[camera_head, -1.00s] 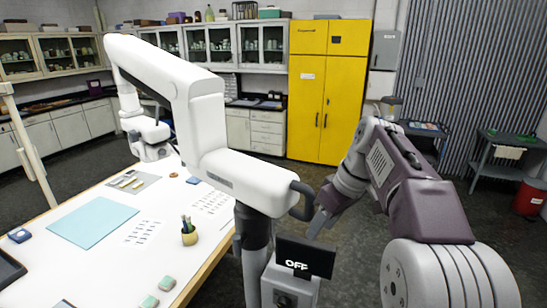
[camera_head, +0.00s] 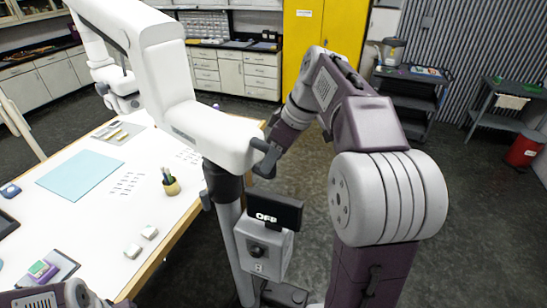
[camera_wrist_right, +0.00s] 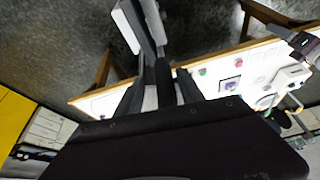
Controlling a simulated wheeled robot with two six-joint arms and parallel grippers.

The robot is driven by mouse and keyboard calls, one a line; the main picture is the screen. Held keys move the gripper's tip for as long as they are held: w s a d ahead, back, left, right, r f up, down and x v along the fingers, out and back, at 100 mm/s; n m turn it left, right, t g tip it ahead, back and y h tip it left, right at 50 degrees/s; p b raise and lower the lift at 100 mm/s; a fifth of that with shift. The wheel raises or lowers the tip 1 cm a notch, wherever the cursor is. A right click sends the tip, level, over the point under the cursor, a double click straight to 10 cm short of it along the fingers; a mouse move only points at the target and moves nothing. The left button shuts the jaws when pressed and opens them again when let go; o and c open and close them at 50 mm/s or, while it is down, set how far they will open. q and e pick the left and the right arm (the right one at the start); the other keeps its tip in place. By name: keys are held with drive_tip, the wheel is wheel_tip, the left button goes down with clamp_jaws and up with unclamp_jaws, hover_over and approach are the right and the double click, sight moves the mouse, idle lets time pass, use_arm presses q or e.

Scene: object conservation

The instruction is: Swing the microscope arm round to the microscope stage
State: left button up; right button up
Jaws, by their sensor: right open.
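The white microscope arm (camera_head: 205,128) reaches from a grey post (camera_head: 226,235) back over the left side of the table, with its head (camera_head: 122,98) hanging at the far end. A dark loop handle (camera_head: 262,165) sticks out at its near end. My right gripper (camera_head: 272,156) is open at this handle; in the right wrist view its fingers (camera_wrist_right: 158,92) lie on both sides of a dark bar. Contact is unclear. A grey plate with a green and purple block (camera_head: 42,270) lies at the table's front left; I cannot tell whether it is the microscope stage. Part of my left arm (camera_head: 70,294) shows at the bottom left, its jaws unclear.
A box with a screen reading OFF (camera_head: 275,210) is on the post. The white table (camera_head: 95,225) holds a blue sheet (camera_head: 80,175), a pen cup (camera_head: 170,183) and small white blocks (camera_head: 141,242). Open floor lies right, before a dark cart (camera_head: 412,95) and a red bin (camera_head: 524,148).

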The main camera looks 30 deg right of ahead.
drive_tip(key=shift+a, duration=0.75)
drive_tip(key=shift+w+d+f, duration=0.15)
drive_tip(key=shift+w+d, duration=0.05)
drive_tip(key=shift+d, duration=0.1)
clamp_jaws()
drive_tip(key=shift+s+f, duration=0.1)
drive_tip(key=shift+f, duration=0.05)
idle(0.3)
